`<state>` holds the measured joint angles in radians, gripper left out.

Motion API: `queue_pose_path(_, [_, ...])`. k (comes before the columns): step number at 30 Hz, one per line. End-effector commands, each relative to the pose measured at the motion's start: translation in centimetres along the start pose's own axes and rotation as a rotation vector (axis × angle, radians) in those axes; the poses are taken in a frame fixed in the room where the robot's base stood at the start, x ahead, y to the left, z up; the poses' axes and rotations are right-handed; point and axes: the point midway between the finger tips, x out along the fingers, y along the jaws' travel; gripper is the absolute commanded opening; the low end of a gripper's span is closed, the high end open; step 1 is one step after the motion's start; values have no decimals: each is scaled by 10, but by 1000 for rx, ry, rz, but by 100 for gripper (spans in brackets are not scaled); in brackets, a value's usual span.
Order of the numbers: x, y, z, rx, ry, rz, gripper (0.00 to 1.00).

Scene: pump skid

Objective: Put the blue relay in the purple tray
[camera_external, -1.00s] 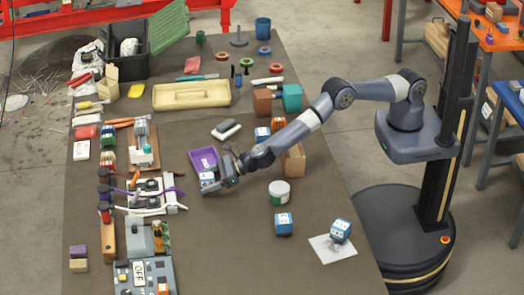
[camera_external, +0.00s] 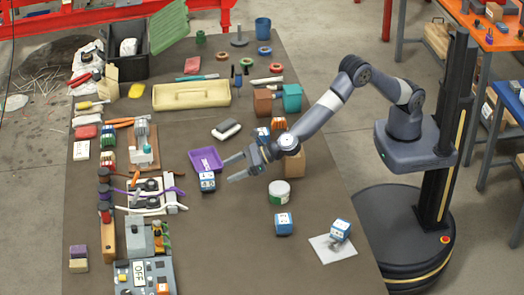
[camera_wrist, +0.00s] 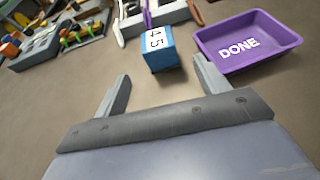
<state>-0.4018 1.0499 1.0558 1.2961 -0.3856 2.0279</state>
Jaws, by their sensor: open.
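A blue and white relay (camera_external: 207,182) sits on the table at the near side of the purple tray (camera_external: 194,158). In the wrist view, this relay (camera_wrist: 163,58) stands upright beside the tray (camera_wrist: 232,64), outside it with a narrow gap; its top shows "45". The tray is marked "DONE" and holds nothing that I can see. My gripper (camera_external: 228,169) is open and empty, to the right of the relay and apart from it. Other blue relays stand at the table's near right (camera_external: 283,224), on a white sheet (camera_external: 340,230), and behind my arm (camera_external: 262,135).
A white and green tub (camera_external: 279,192) and a cardboard box (camera_external: 294,163) stand near my arm. A black and white eraser-like block (camera_external: 226,129) lies behind the tray. Wired equipment (camera_external: 150,190) fills the left side. The table's near middle is clear.

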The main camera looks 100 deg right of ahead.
Motion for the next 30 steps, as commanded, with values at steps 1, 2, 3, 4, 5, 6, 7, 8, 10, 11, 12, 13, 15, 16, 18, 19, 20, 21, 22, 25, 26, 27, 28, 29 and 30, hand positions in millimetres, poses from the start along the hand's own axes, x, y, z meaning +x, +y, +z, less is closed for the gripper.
queue_pose_path(1, [-2,0,0,-1,0,0,72])
queue_pose_path(2, [-2,0,0,-1,0,0,72])
queue_pose_path(3, [-3,0,0,-1,0,0,72])
queue_pose_path(4, [-3,0,0,-1,0,0,72])
queue_pose_path(5, [-3,0,0,-1,0,0,72])
queue_pose_path(6, [-3,0,0,-1,0,0,72])
queue_pose_path(7, [-3,0,0,0,0,0,72])
queue_pose_path(8, [-3,0,0,0,0,0,72])
queue_pose_path(10, [-3,0,0,0,0,0,72])
queue_pose_path(11, [-3,0,0,0,0,0,72])
queue_pose_path(12, [-3,0,0,0,0,0,72])
queue_pose_path(13, [-3,0,0,0,0,0,72])
queue_pose_path(15, [-3,0,0,0,0,0,72])
queue_pose_path(16, [-3,0,-1,0,0,0,72])
queue_pose_path(18, [-4,0,-2,2,-2,0,72])
queue_pose_path(19, [-5,0,-2,2,-4,0,72])
queue_pose_path(20, [-6,0,-2,3,-4,0,72])
queue_pose_path(21, [-9,0,-3,3,-5,-1,72])
queue_pose_path(22, [-11,0,-2,2,-5,-1,72])
queue_pose_path(25, [-18,1,0,2,-5,0,72])
queue_pose_path(26, [-20,1,1,3,-5,0,72])
queue_pose_path(27, [-22,0,2,2,-4,1,72])
queue_pose_path(28, [-23,0,3,2,-3,1,72])
queue_pose_path(29, [-24,0,4,1,-3,1,72])
queue_pose_path(30, [-23,0,5,1,-2,1,72])
